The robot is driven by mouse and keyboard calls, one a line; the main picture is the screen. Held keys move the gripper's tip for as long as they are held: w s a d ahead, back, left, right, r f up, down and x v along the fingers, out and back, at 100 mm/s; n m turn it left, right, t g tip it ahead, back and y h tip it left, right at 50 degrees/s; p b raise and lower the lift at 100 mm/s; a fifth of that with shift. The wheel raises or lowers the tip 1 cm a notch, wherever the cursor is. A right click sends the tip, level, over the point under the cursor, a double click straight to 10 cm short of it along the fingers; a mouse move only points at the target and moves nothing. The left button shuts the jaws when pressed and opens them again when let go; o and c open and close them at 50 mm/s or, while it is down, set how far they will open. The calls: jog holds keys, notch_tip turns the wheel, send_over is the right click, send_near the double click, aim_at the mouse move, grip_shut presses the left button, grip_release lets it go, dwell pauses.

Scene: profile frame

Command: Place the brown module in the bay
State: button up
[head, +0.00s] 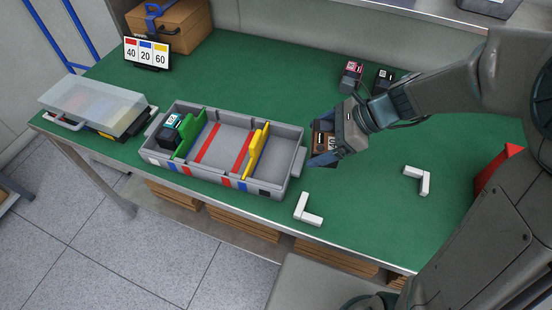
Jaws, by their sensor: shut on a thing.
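The brown module (324,141) is between the fingers of my gripper (325,156), which is shut on it. The gripper is just right of the grey tray (298,162), above the green table; the exact height is hard to tell. A dark module (167,136) with a pale label stands in the left compartment. The middle compartment looks empty; the right one is partly hidden by the yellow divider.
A sign (147,53) reads 40, 20, 60 on red, blue and yellow. A red-labelled module (351,75) and a black module (383,80) stand at the back. White corner markers (308,211) (420,181) lie on the table (365,210). A lidded clear box (93,104) is at left.

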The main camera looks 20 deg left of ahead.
jog(key=shift+w+a+r+m+t, duration=0.15)
jog(key=shift+w+m+t, duration=0.15)
jog(key=shift+w+m, duration=0.15)
jog(key=shift+w+r+m+t, duration=0.1)
jog(key=shift+w+m+t, duration=0.25)
jog(key=shift+w, duration=0.1)
jog(key=shift+a+f, duration=0.2)
jog(key=shift+a, duration=0.1)
jog(key=b, duration=0.1)
send_over(259, 158)
jog(key=d, duration=0.3)
notch_tip(259, 158, down, 7)
jog(key=shift+d+r, duration=0.1)
jog(key=shift+d, duration=0.05)
jog(key=shift+f+b, duration=0.5)
jog(key=shift+f, duration=1.4)
jog(key=shift+f, duration=0.15)
jog(key=o, duration=0.8)
